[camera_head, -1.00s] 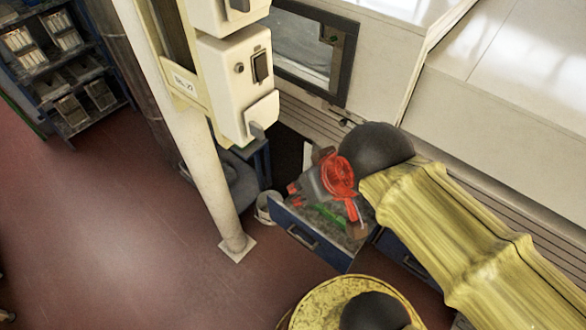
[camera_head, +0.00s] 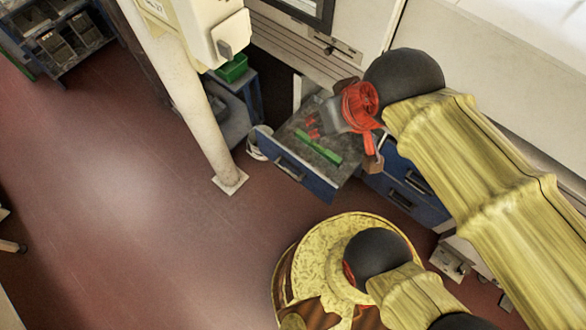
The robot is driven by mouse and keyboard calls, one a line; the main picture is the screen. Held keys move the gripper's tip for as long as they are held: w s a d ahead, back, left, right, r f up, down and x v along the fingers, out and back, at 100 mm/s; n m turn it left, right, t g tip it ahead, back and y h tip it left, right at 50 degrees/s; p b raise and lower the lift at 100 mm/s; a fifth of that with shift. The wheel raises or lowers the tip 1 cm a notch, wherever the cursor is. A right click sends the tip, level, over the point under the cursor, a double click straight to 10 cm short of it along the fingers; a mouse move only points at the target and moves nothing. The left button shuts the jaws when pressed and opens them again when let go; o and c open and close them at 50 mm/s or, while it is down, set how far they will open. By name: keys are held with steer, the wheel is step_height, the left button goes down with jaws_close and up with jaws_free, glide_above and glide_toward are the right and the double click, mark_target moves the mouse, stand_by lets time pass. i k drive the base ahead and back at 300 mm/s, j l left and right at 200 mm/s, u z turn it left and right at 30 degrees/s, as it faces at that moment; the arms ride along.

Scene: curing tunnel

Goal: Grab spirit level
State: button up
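A thin green bar (camera_head: 319,147), which looks like the spirit level, lies in an open blue drawer (camera_head: 305,178). My gripper (camera_head: 312,128) is above the back part of the drawer, beyond the bar in the picture. The bar is in full view.
A white post (camera_head: 205,120) with a control box (camera_head: 215,35) stands left of the drawer. A green bin (camera_head: 232,68) sits behind the post. Red floor (camera_head: 110,210) is clear at left.

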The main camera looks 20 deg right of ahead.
mark_target(336, 160)
steer(key=z, duration=0.45)
steer(key=j+z, duration=0.35)
steer(key=z, duration=0.15)
steer(key=j+z, duration=0.75)
steer(key=z, duration=0.25)
steer(key=k+j, duration=0.25)
steer(key=i, duration=0.15)
